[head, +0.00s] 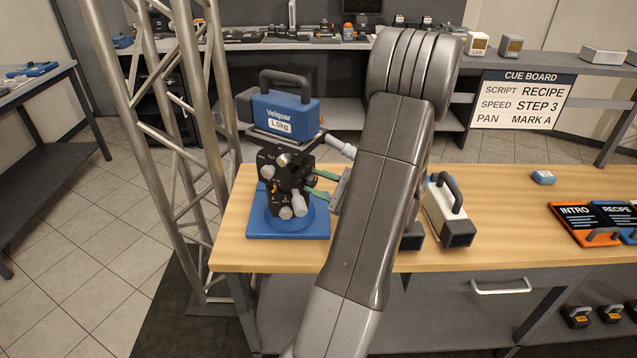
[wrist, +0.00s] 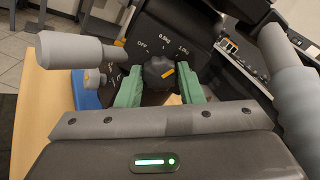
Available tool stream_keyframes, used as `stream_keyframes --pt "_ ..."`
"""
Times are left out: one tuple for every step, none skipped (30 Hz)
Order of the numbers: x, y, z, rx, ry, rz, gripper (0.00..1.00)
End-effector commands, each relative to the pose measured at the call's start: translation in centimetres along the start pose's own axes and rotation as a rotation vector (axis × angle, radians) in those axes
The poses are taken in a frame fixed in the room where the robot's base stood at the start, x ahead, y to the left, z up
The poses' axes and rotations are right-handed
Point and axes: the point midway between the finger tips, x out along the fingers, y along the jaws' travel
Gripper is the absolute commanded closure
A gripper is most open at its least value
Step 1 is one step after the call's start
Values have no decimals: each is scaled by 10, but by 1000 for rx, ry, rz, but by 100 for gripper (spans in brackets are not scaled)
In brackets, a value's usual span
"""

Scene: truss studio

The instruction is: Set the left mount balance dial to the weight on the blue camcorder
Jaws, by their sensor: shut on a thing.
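The blue camcorder (head: 285,108), labelled "Velquar" and "1.0kg", sits on top of the left mount (head: 290,185), a black head on a blue base. My gripper (head: 311,186) reaches the mount's side from the right. In the wrist view, its green fingers (wrist: 159,82) are shut on the black balance dial (wrist: 158,70), one on each side. The dial face has OFF at upper left, a small kg label at the top and another at upper right. The dial's orange mark sits on its right side, toward the upper-right label. Its exact alignment is hard to tell.
A grey handle (wrist: 75,50) sticks out left of the dial, and a grey bar (wrist: 290,75) runs close on the right. A white camcorder (head: 447,212) stands right of my arm. Cue cards (head: 590,222) lie farther right. A truss tower (head: 185,130) rises at the table's left.

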Motion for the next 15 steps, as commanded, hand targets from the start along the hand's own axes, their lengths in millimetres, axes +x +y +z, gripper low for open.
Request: stream_keyframes --pt "0 1 -1 2 2 2 89" --pt "0 1 -1 2 2 2 64" --pt "0 1 -1 2 2 2 57" --pt "0 1 -1 2 2 1 51" --pt "0 1 -1 1 1 1 45" --pt "0 1 -1 1 1 1 45" --pt "0 1 -1 1 1 1 45" --pt "0 1 -1 1 1 1 45" --pt "0 1 0 1 1 1 45" --pt "0 1 0 0 1 1 45" --pt "0 1 0 0 1 1 45" --pt "0 0 0 0 1 1 45" --pt "0 0 0 0 1 1 45" --pt "-1 0 0 0 1 0 45" --pt "-3 0 -1 0 1 0 45"
